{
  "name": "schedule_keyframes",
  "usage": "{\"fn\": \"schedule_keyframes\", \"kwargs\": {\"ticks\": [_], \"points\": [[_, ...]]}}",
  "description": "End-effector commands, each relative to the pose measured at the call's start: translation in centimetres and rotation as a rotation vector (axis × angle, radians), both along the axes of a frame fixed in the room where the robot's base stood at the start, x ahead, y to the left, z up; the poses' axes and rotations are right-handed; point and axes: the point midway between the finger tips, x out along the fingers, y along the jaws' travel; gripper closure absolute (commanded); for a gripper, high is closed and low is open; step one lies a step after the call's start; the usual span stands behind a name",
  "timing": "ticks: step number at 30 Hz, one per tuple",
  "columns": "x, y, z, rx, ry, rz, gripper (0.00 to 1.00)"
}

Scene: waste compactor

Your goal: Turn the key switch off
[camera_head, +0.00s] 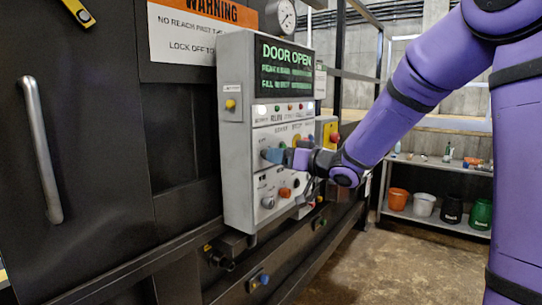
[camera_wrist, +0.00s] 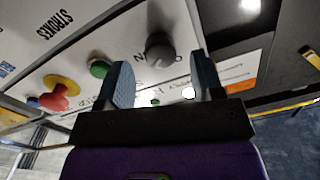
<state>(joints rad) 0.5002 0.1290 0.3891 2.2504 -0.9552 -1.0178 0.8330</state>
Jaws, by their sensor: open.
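The control panel (camera_head: 238,130) is a light grey box with a green "DOOR OPEN" display (camera_head: 285,68). My gripper (camera_head: 283,156) is close to the panel's front, at mid height. In the wrist view my gripper (camera_wrist: 163,82) is open, with two blue-grey fingers apart and nothing between their tips. A round dark grey rotary switch (camera_wrist: 160,47) lies on the panel just beyond the gap between the fingers; I cannot tell whether a finger touches it. I cannot tell for sure that it is the key switch, nor its setting. In the head view my gripper covers part of the controls.
A green button (camera_wrist: 100,68) and a red button on a yellow base (camera_wrist: 60,95) sit beside the rotary switch. Low on the panel are a grey knob (camera_head: 267,202) and an orange one (camera_head: 285,192). A shelf (camera_head: 435,221) with buckets stands at right; open floor lies before it.

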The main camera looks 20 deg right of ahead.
Motion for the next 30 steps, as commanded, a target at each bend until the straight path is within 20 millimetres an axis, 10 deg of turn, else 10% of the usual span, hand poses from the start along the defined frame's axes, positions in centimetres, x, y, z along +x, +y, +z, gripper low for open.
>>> {"fn": "schedule_keyframes", "kwargs": {"ticks": [18,25,30], "points": [[2.7,2.1,0.0,-0.001,0.001,0.0,0.39],[2.6,2.1,0.0,0.0,0.0,0.0,0.87],[2.6,2.1,0.0,-0.002,-0.002,0.0,0.88]]}}
